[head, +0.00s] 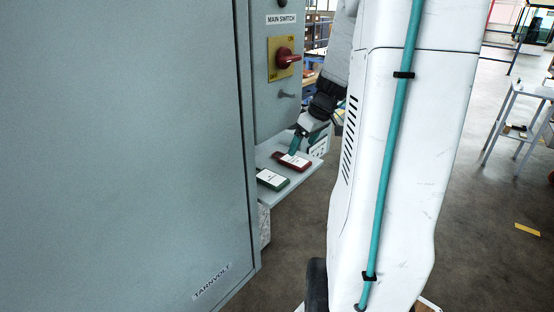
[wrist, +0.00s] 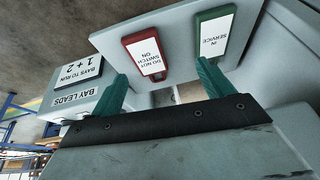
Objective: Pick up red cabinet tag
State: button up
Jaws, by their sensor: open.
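The red cabinet tag (wrist: 147,57) has a white label reading "DO NOT SWITCH ON". It lies on a grey shelf at the side of the cabinet and also shows in the head view (head: 291,161). My gripper (wrist: 160,82) is open, with a teal finger on each side. In the wrist view the red tag is ahead, between the two finger lines. The fingers do not appear to hold it. In the head view my gripper (head: 299,143) is just above the red tag, with its fingertips close to it. Whether they touch cannot be told.
A green tag (head: 272,180) labelled "IN SERVICE" lies beside the red one and shows in the wrist view (wrist: 213,37). A grey box marked "BAY LEADS" (wrist: 73,102) is close by. The main switch (head: 287,58) is on the cabinet (head: 130,140) above the shelf (head: 299,179).

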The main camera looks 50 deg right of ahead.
aim_at(296, 160)
jog(key=shift+w+d+f, duration=0.15)
jog(key=shift+d+f, duration=0.1)
jog(key=shift+d, duration=0.45)
jog(key=shift+w+d+f, duration=0.1)
jog(key=shift+d+f, duration=0.1)
jog(key=shift+f, duration=0.1)
jog(key=shift+n, duration=0.3)
jog(key=x, duration=0.7)
jog(key=shift+w+d, duration=0.25)
jog(key=shift+w, duration=0.1)
jog(key=shift+r, duration=0.1)
jog(key=shift+c, duration=0.3)
jog(key=c, duration=1)
